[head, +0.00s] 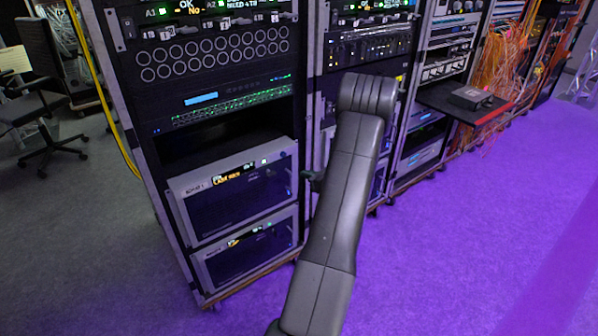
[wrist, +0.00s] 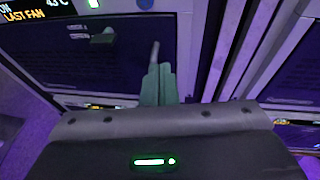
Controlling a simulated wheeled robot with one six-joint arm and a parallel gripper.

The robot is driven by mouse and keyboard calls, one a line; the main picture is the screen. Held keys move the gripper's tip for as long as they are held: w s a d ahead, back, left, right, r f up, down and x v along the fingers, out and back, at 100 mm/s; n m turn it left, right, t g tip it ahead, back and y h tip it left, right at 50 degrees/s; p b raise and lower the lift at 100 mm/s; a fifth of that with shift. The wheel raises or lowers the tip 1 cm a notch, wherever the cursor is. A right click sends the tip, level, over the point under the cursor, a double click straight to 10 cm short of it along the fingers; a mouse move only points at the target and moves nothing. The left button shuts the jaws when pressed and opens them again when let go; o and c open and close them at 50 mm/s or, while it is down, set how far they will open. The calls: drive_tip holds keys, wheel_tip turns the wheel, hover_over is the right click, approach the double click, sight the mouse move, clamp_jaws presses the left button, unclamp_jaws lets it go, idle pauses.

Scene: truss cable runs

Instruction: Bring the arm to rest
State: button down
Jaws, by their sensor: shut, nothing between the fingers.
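My arm (head: 340,200), dark grey, rises from the bottom middle of the head view and bends at a rounded joint in front of the racks. Its far end is mostly hidden behind this link. In the wrist view my gripper (wrist: 157,75) shows as grey-green fingers close together, with nothing held. It points toward the dark front of a rack unit (wrist: 130,50). I cannot tell whether the fingers touch it. A lit green bar shows on my wrist housing at the bottom of the wrist view.
Equipment racks run from the left rack (head: 165,150) back to the right, with two silver-framed units (head: 240,205) low in it. A shelf (head: 465,105) with a red edge juts out at right. Orange cables (head: 505,50) hang beyond. The purple-lit floor (head: 480,240) at right is clear.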

sight(289, 166)
drive_tip(key=v, duration=0.6)
drive_tip(key=shift+s+a, duration=0.25)
drive_tip(key=shift+s, duration=0.15)
drive_tip(key=shift+w, duration=0.1)
drive_tip(key=x, duration=0.4)
drive_tip(key=w+x, duration=0.1)
drive_tip(key=x, duration=0.3)
drive_tip(key=d+x, duration=0.1)
drive_tip(key=x, duration=0.3)
drive_tip(key=shift+w+a+r, duration=0.15)
drive_tip(key=shift+w, duration=0.3)
